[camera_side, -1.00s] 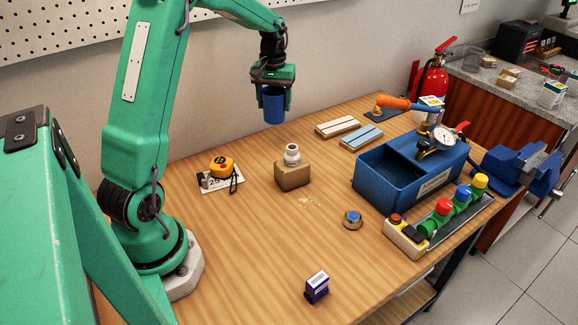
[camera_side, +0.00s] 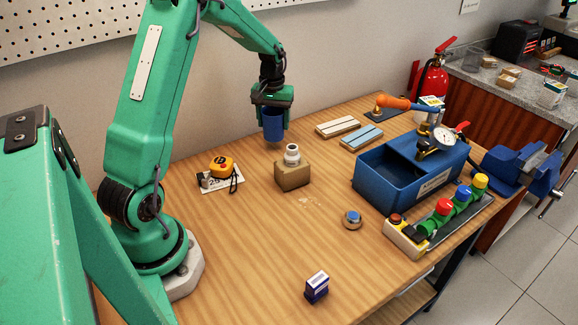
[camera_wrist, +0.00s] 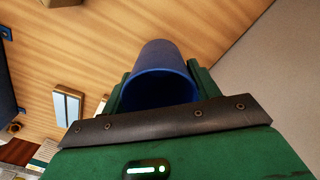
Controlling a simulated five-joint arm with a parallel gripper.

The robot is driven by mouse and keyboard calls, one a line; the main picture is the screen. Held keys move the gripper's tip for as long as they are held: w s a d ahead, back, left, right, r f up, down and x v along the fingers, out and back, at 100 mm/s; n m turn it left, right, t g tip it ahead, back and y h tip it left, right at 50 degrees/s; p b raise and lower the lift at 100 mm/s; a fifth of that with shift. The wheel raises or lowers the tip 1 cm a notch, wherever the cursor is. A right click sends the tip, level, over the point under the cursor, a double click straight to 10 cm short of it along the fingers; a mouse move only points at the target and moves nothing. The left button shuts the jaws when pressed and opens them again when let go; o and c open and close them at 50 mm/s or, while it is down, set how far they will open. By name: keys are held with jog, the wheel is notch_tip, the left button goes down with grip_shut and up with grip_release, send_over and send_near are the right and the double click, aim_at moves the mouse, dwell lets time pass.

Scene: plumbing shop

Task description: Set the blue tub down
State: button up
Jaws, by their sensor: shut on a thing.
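The blue tub (camera_side: 273,126) is a small dark blue cylinder, held upright between the fingers of my gripper (camera_side: 272,118). It is in the air above the back part of the wooden table (camera_side: 232,262), behind the cardboard box with the white fitting. In the wrist view the tub (camera_wrist: 163,62) fills the space between the green fingers of my gripper (camera_wrist: 156,95), with its open rim toward the camera. The inside of the tub is dark, so I cannot tell whether it holds anything.
A cardboard box (camera_side: 292,175) bearing a white fitting (camera_side: 292,154) stands just in front of the tub. The table's front middle is mostly clear.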

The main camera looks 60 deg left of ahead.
aim_at(274, 130)
jog(key=shift+f, duration=1.85)
jog(key=shift+f, duration=0.1)
jog(key=o, duration=0.9)
jog(key=shift+o, duration=0.2)
notch_tip(274, 130, up, 12)
